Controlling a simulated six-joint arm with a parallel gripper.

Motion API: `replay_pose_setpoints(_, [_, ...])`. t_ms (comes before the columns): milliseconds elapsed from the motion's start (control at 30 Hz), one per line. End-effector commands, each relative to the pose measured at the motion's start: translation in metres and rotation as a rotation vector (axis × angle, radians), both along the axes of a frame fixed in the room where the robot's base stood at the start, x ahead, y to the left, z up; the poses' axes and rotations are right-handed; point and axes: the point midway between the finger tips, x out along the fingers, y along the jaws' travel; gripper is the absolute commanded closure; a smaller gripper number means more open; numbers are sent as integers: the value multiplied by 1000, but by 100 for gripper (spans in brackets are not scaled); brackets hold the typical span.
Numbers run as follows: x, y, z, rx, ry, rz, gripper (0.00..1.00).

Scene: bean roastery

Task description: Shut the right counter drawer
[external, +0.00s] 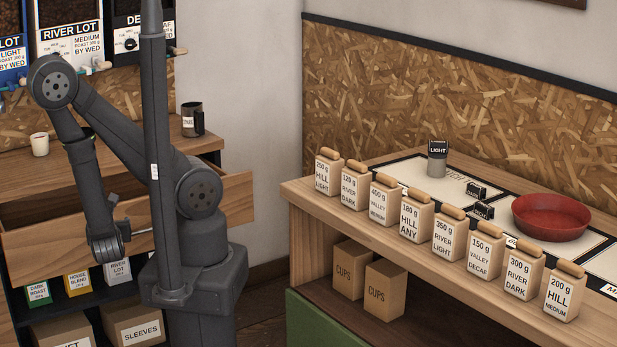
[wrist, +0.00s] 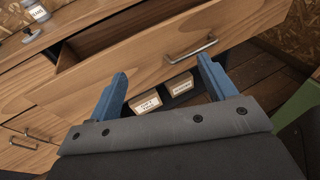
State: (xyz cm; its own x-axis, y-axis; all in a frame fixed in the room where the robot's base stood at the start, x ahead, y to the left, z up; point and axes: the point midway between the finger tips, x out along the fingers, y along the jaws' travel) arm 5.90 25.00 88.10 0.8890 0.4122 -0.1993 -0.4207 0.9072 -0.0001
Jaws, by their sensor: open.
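The right counter drawer stands pulled out from the wooden counter, its open inside showing behind its front (external: 60,243). In the wrist view the wooden drawer front (wrist: 130,68) crosses the picture, with a metal bar handle (wrist: 190,49) right of centre. My gripper (wrist: 162,67) is open and empty, its two blue fingers spread and pointing at the drawer front, with the handle between and beyond their tips. In the external view my gripper (external: 110,246) is low in front of the drawer, partly hidden by my arm. Whether it touches the drawer I cannot tell.
Below the drawer, a shelf holds small bags and a sleeves box (external: 134,326). A cream cup (external: 40,144) and a dark mug (external: 192,119) stand on the counter. At right, another counter carries several labelled bags and a red bowl (external: 551,217). Floor shows between the counters.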

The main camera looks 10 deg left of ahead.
Motion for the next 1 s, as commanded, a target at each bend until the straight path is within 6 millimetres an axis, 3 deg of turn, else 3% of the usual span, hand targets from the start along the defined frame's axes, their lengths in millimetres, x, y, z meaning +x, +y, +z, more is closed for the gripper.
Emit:
replay_pose_setpoints(33, [0, 0, 0, 0, 0, 0, 33])
replay_pose_setpoints(200, [0, 1, -1, 14, 5, -8, 67])
replay_pose_setpoints(367, [3, 4, -12, 160, 60, -93, 68])
replay_pose_setpoints(800, [20, 16, -72, 1035, 237, -498, 68])
replay_pose_setpoints(1000, [26, 17, -91, 1317, 250, -590, 68])
